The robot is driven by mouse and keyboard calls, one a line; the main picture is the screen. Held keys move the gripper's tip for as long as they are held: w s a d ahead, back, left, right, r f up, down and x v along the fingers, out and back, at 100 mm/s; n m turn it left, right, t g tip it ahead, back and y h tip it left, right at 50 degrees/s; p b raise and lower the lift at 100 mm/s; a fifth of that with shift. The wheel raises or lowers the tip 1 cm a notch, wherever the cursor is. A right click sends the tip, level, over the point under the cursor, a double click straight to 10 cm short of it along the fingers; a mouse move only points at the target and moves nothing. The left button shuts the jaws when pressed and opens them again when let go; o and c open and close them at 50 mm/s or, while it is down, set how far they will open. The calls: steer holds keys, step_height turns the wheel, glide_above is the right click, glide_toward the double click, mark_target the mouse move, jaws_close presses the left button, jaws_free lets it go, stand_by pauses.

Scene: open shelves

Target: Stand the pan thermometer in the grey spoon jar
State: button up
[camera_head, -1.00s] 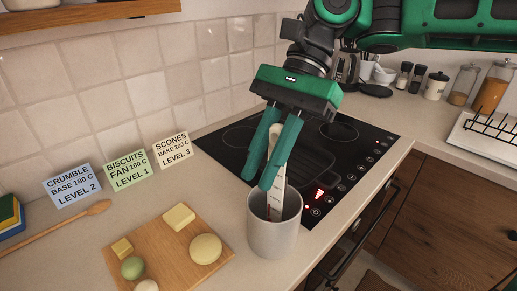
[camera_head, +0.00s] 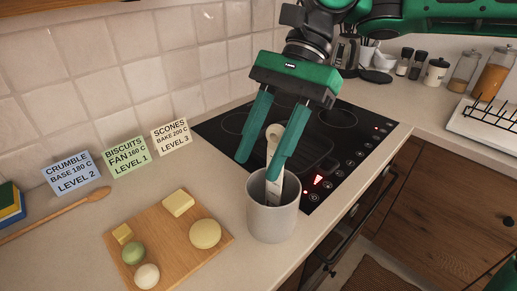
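The grey spoon jar (camera_head: 272,218) stands upright on the counter, by the front left corner of the hob. The pan thermometer (camera_head: 274,150), a pale flat strip with a round holed top, stands in the jar and leans slightly. Its lower end is hidden inside the jar. My gripper (camera_head: 260,170) is above the jar with its two green fingers spread apart. The thermometer's top shows between the fingers, with a gap at the left finger; the right finger partly overlaps it in the picture. Whether that finger touches it I cannot tell.
A wooden board (camera_head: 176,240) with butter and dough pieces lies left of the jar. Three recipe cards (camera_head: 126,157) lean by the tiled wall, with a wooden spoon (camera_head: 60,218) in front. The black hob (camera_head: 330,140) lies behind the jar, its red display lit.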

steer(key=v, duration=1)
steer(key=shift+w+d+r, duration=0.1)
stand_by(0.3)
